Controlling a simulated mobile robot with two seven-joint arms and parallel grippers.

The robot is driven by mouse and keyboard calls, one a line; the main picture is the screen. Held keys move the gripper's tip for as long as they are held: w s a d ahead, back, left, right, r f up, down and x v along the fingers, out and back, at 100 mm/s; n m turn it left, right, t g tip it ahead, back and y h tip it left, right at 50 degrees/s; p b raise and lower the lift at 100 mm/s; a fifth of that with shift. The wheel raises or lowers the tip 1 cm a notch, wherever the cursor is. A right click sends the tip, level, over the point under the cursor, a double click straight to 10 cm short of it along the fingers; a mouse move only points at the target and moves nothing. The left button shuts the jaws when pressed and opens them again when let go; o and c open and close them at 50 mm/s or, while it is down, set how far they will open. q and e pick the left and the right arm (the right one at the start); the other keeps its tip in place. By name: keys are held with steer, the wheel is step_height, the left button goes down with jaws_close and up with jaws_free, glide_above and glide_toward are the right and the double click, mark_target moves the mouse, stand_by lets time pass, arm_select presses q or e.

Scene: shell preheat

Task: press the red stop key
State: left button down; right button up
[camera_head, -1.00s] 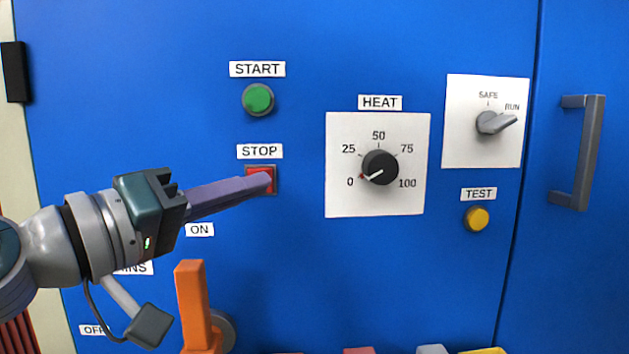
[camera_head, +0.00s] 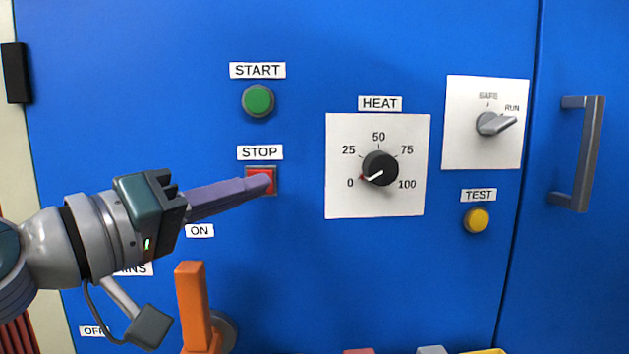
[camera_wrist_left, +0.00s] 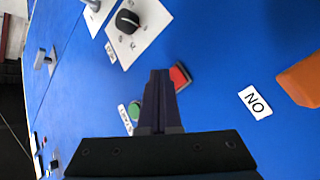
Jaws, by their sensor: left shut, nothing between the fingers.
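The red stop key (camera_head: 262,174) is a square button in a grey frame under the STOP label (camera_head: 260,152) on the blue panel. My left gripper (camera_head: 268,184) is shut and empty, with its fingertips over the lower part of the key in the head view. In the left wrist view the fingertips (camera_wrist_left: 160,75) lie beside the red key (camera_wrist_left: 180,76), which shows just to their right. I cannot tell whether the tips touch the key. My right gripper is not in view.
A green START button (camera_head: 258,101) is above the key. The HEAT dial (camera_head: 380,168) is to the right, near 0. An orange lever (camera_head: 193,305) stands below the left gripper. A SAFE/RUN switch (camera_head: 495,123), yellow TEST button (camera_head: 476,220) and door handle (camera_head: 590,155) are further right.

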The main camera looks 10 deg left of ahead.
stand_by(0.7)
arm_select(q)
steer(key=shift+w+a+b, duration=0.15)
steer(key=shift+w+b, duration=0.2)
steer(key=shift+w, duration=0.05)
steer(key=shift+w+a+b, duration=0.1)
steer(key=shift+w+b, duration=0.2)
steer(key=shift+w, duration=0.1)
stand_by(0.6)
steer(key=shift+s, duration=0.1)
steer(key=shift+s+d+p, duration=0.2)
steer(key=shift+s+p, duration=0.25)
steer(key=shift+s, duration=0.25)
steer(key=shift+s, duration=0.1)
steer(key=s+p, duration=0.1)
steer(key=s, duration=0.1)
steer(key=s+d+p, duration=0.1)
steer(key=s, duration=0.1)
steer(key=shift+s+d, duration=0.2)
steer(key=shift+s, duration=0.1)
